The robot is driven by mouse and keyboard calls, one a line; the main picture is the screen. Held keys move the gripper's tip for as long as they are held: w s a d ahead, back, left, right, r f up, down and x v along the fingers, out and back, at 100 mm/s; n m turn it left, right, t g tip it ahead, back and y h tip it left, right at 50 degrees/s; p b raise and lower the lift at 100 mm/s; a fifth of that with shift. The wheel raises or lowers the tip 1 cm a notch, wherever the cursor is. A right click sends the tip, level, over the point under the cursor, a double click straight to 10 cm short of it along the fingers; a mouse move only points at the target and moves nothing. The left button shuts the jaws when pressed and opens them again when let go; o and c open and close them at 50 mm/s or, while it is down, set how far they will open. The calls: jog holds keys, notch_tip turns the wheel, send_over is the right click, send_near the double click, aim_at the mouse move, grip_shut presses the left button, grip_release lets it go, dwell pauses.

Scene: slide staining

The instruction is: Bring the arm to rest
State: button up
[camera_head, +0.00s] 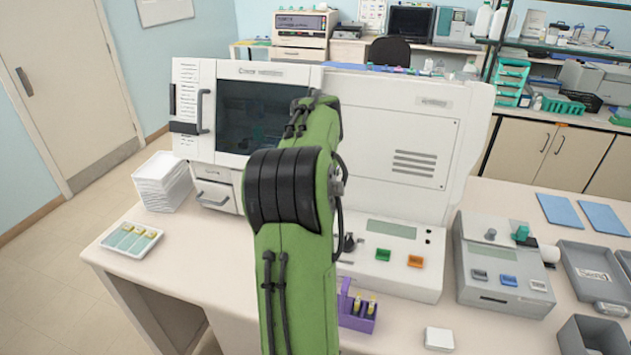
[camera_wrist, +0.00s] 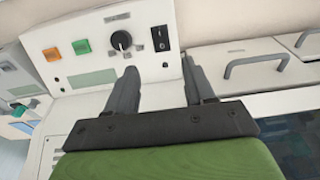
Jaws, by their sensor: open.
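My green arm (camera_head: 300,250) reaches forward over the bench, in front of the large white staining machine (camera_head: 465,120). My gripper is hidden behind the arm in the head view. In the wrist view, my gripper (camera_wrist: 160,82) is open, with its two dark fingers apart and nothing between them. I cannot tell the gap between fingertips and panel.
On the bench (camera_head: 190,250) are a tray of slides (camera_head: 132,252), a stack of white trays (camera_head: 160,183), a purple rack (camera_head: 357,322) close beside my arm, a small white block (camera_head: 439,339) and a grey device (camera_head: 505,275). Grey bins (camera_head: 597,272) stand at right.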

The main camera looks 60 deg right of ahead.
jog(key=r, duration=0.3)
jog(key=shift+a, duration=0.2)
dwell(0.3)
jog(key=w+a+r+n+t, duration=0.1)
jog(key=w+a+r+n, duration=0.15)
jog(key=a, duration=0.65)
jog(key=w+a+r+n+t, duration=0.1)
jog(key=w+a+n, duration=0.15)
jog(key=a, duration=0.55)
jog(key=w+a+r+n+t, duration=0.1)
jog(key=w+a+n, duration=0.15)
jog(key=a, duration=0.65)
jog(key=s+a+f+n+t, duration=0.1)
jog(key=s+a+f+n, duration=0.1)
jog(key=s+a+n, duration=0.2)
jog(key=s+a+f+n+t+y, duration=0.1)
jog(key=s+a+f+n, duration=0.2)
jog(key=s+a, duration=0.3)
jog(key=a+n, duration=0.1)
jog(key=a, duration=0.3)
jog(key=shift+n+y, duration=0.3)
jog(key=shift+n, duration=0.05)
jog(key=shift+s, duration=0.15)
